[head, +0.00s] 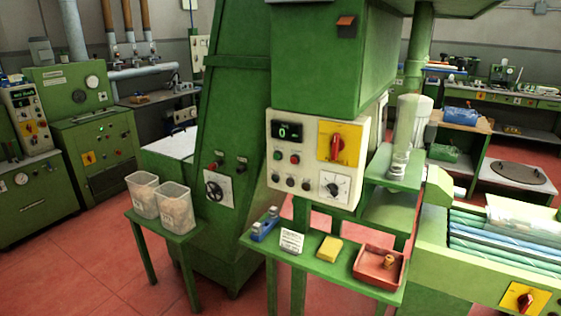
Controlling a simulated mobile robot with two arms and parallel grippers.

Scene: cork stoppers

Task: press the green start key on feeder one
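A cream control panel (310,165) is on the front of the large green machine in the middle of the head view. A small green key (277,155) sits at its left, below a dark display (287,131) with a green 0. A red key (294,158) is just right of the green one. A red rotary switch on a yellow plate (326,150) and a dial (334,187) are further right, with several dark knobs below the keys. I cannot read a label naming feeder one. Neither of my grippers is in view.
A green shelf (325,268) below the panel holds a blue object (265,224), a white card (291,241), a yellow block (329,248) and a red tray (366,277) with a cork. Two clear bins (143,192) stand on a small table at left. Red floor is open in front.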

